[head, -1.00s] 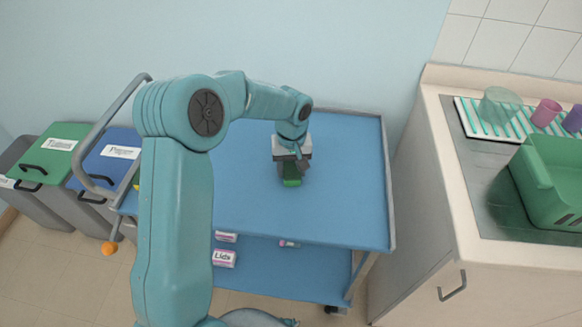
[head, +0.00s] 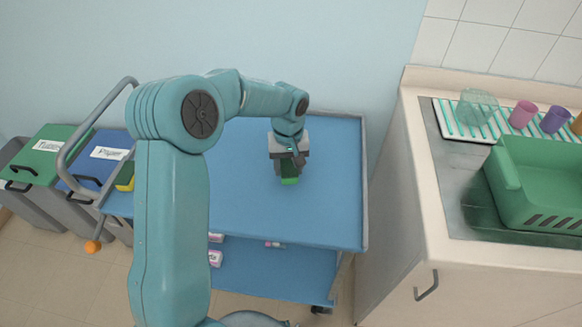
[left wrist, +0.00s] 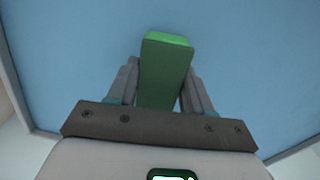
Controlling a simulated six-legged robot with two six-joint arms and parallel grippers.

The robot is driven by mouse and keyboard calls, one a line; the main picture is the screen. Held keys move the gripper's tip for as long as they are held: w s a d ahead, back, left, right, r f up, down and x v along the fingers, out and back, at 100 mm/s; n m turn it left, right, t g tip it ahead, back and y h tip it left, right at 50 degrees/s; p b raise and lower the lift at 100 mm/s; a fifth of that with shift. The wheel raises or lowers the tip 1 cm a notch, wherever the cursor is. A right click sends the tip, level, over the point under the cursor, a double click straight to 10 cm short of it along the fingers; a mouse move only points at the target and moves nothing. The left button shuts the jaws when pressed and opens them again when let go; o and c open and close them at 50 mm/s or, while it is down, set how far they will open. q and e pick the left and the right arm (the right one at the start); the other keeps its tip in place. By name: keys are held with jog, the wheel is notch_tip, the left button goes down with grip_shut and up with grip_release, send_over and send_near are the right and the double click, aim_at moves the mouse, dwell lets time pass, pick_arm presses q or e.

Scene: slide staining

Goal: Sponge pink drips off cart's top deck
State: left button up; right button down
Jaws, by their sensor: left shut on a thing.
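The cart's blue top deck (head: 330,205) fills the middle of the head view. My left gripper (head: 288,172) is over the deck, pointing down. It is shut on a green sponge (head: 289,181), which shows between the two fingers in the left wrist view (left wrist: 165,70). I cannot tell whether the sponge touches the deck. No pink drips show on the visible deck; my arm hides its left part. My right gripper is not in view.
The cart's lower shelf (head: 285,275) holds small white-and-pink boxes. A yellow item (head: 126,177) is at the deck's left end. Bins (head: 50,150) stand left. A counter with a green basin (head: 540,185) and cups is at right.

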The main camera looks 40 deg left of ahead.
pick_arm(q)
notch_tip(320, 180, up, 2)
jog(key=shift+w+r+p, duration=0.1)
jog(key=shift+r+p, duration=0.1)
jog(key=shift+p, duration=0.5)
notch_tip(320, 180, up, 2)
jog(key=shift+a+r+p, duration=0.1)
jog(key=shift+r+p, duration=0.05)
jog(key=shift+p, duration=0.65)
jog(key=shift+r, duration=0.45)
